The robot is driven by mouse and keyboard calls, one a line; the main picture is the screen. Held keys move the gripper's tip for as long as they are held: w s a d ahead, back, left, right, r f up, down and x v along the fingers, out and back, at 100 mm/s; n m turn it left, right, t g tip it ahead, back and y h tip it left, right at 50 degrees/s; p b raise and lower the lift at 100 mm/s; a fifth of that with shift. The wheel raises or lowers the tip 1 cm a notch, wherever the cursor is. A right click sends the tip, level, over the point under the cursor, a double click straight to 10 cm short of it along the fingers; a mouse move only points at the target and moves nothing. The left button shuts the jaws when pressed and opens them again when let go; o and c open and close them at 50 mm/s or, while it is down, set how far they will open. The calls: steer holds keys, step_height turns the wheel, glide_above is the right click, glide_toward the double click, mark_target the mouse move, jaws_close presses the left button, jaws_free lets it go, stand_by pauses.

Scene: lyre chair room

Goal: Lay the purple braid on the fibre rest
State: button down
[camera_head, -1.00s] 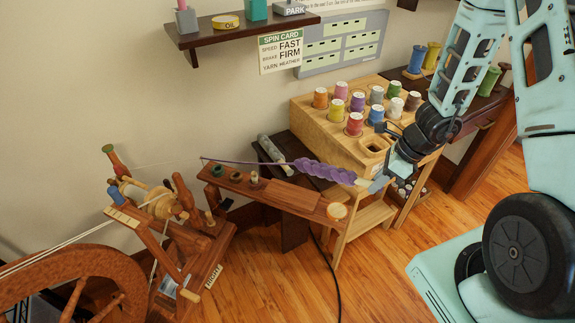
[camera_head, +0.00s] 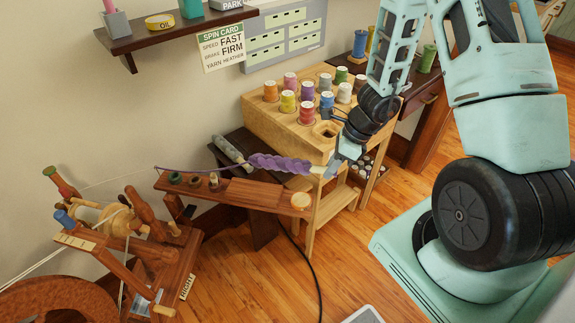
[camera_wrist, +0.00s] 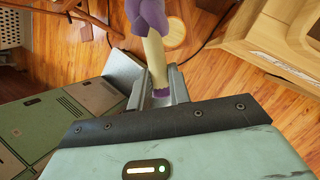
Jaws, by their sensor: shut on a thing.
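The purple braid (camera_head: 280,163) stretches roughly level in the head view, with a thin purple strand running left from it toward the spinning wheel. My gripper (camera_head: 332,168) is shut on the braid's pale right end. The wrist view shows this pale end (camera_wrist: 155,58) between the two fingers, with the purple part beyond. A long wooden board (camera_head: 215,190), seemingly the fibre rest, lies lower in the picture than the braid.
A wooden spool rack (camera_head: 262,118) with several coloured spools stands just behind my gripper. The spinning wheel (camera_head: 62,300) is at the lower left. A dark cable (camera_head: 312,268) lies on the floor. A wall shelf (camera_head: 165,36) is at the upper left.

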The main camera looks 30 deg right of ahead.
steer(key=shift+w+a+f+b, duration=1.15)
steer(key=shift+w+a+f, duration=0.95)
steer(key=shift+a, duration=0.15)
steer(key=shift+w+a+f+b, duration=1.1)
steer(key=shift+w+a+f, duration=1)
steer(key=shift+a, duration=0.15)
steer(key=shift+f, duration=0.1)
steer(key=shift+f+b, duration=0.75)
steer(key=shift+b, duration=0.1)
steer(key=shift+f+b, duration=0.45)
steer(key=shift+f, duration=0.05)
steer(key=c, duration=1.2)
jaws_free()
steer(key=shift+c, duration=0.2)
